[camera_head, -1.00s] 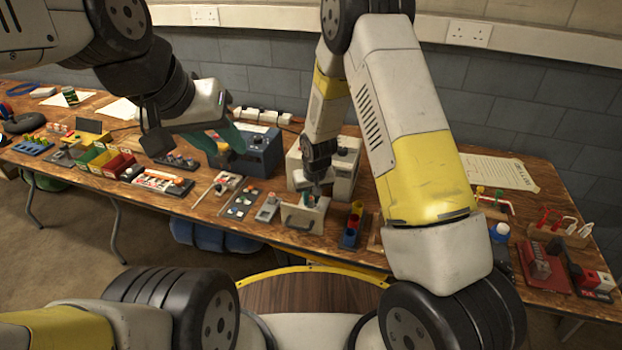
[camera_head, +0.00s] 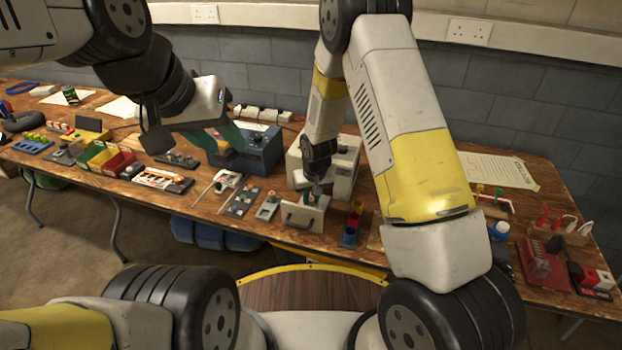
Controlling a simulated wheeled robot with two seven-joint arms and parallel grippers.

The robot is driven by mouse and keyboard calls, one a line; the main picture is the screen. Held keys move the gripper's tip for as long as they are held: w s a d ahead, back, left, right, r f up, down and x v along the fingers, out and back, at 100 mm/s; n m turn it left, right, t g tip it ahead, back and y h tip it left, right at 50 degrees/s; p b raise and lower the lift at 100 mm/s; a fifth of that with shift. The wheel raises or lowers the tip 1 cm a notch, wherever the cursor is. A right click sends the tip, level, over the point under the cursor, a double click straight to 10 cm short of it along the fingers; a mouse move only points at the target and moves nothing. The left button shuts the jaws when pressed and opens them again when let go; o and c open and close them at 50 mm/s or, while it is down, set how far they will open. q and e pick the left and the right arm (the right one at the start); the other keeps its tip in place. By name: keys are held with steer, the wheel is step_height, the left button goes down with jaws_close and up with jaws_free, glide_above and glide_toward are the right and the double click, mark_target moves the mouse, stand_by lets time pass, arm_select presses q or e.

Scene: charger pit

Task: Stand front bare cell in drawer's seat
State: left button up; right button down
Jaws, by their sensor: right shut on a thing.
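The beige charger box (camera_head: 346,165) stands on the bench with its drawer (camera_head: 303,217) pulled out toward me, a dark handle on its front. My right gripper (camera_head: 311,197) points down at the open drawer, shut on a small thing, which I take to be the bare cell. The cell is too small and too covered by the fingers to make out, and the seat inside the drawer is hidden. I cannot tell whether the cell touches the seat. My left gripper (camera_head: 220,138) has teal fingers that look apart and empty, in front of the blue box.
Left of the drawer lie a small grey holder (camera_head: 268,207) and a dark tray (camera_head: 240,202) with small round parts. A blue box (camera_head: 262,152) stands behind them. A stand with coloured cups (camera_head: 352,225) is close on the drawer's right. Coloured bins (camera_head: 103,158) sit further left.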

steer(key=shift+f, duration=0.1)
steer(key=c, duration=1.2)
jaws_free()
steer(key=shift+r, duration=3.45)
